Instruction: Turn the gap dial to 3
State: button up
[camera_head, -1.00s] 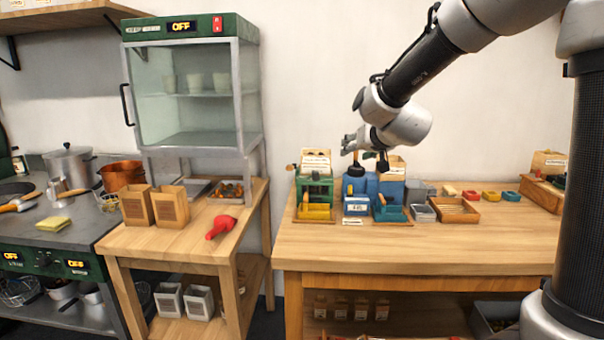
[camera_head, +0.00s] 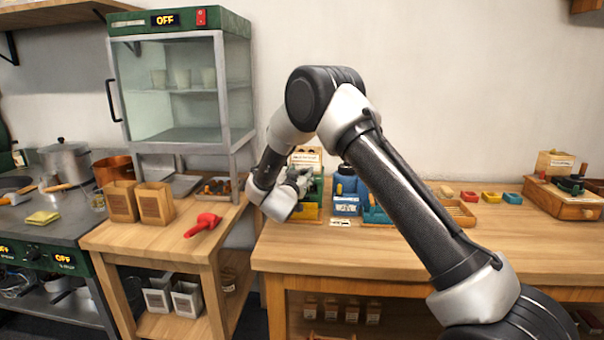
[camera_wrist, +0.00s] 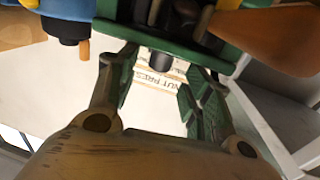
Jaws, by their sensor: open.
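My gripper (camera_head: 300,180) is at the left end of the right-hand bench, close to the green press (camera_head: 318,198), and covers part of it. In the wrist view the green press frame (camera_wrist: 135,36) crosses the top. My gripper's two fingers (camera_wrist: 160,75) are apart, with nothing held between them. A small dark round knob (camera_wrist: 160,61) shows between the fingertips; I cannot tell whether it is the gap dial. No dial numbers are readable. A card with printed words (camera_wrist: 155,82) shows behind the knob.
A brown wooden handle (camera_wrist: 270,40) sticks out beside the press in the wrist view. A blue device (camera_head: 346,190) stands close to its right. A red scoop (camera_head: 203,224) lies on the left table (camera_head: 150,236). The front of the right bench (camera_head: 330,258) is clear.

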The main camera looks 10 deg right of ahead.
aim_at(306, 171)
jog(key=shift+x, duration=1.5)
jog(key=c, duration=1)
jog(key=shift+c, duration=0.2)
jog(key=shift+d+n+y, duration=0.1)
jog(key=shift+n+y, duration=0.3)
jog(key=shift+y, duration=0.1)
jog(key=n+y, duration=0.1)
jog(key=y, duration=0.1)
jog(key=n+t+y, duration=0.1)
jog(key=y, duration=0.1)
jog(key=n+y, duration=0.2)
jog(key=shift+s+d+t, duration=0.15)
jog(key=shift+d+t, duration=0.2)
jog(key=shift+t, duration=0.05)
jog(key=shift+d+n+g+y, duration=0.1)
jog(key=shift+n+g+y, duration=0.1)
jog(key=shift+n+y, duration=1.1)
jog(key=shift+n+g+y, duration=0.2)
jog(key=shift+n+y, duration=0.5)
jog(key=shift+y, duration=1.2)
